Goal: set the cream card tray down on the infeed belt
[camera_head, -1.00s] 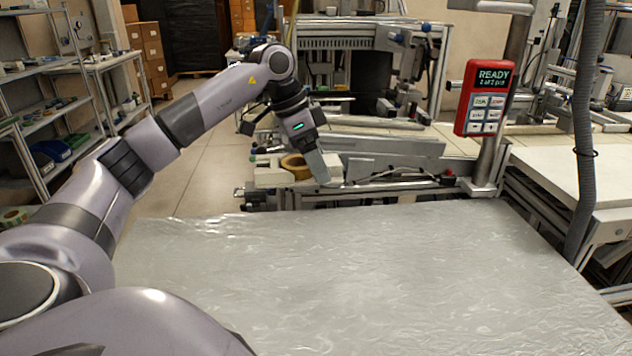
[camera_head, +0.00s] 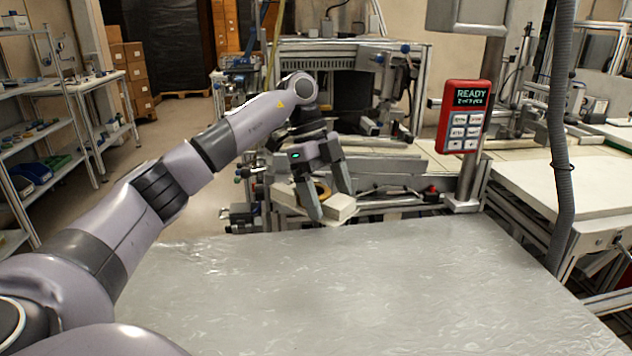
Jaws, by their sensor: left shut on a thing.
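The cream card tray (camera_head: 341,208) is just beyond the far edge of the foil-like table top, turned at an angle, with a brown tape reel (camera_head: 321,189) partly visible in it. My left gripper (camera_head: 330,204) comes down over the tray and is shut on it, with one finger in front and the other behind its right part. The fingers hide part of the tray and reel. The low metal conveyor frame, which looks like the infeed belt (camera_head: 395,196), lies behind and right of the tray. I cannot tell whether the tray touches it. My right gripper is not in view.
A wide, clear, shiny grey table (camera_head: 360,285) fills the front. A red panel reading READY (camera_head: 464,117) stands on a post at the right, near a hanging grey hose (camera_head: 562,150). Shelves (camera_head: 45,140) stand at the left.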

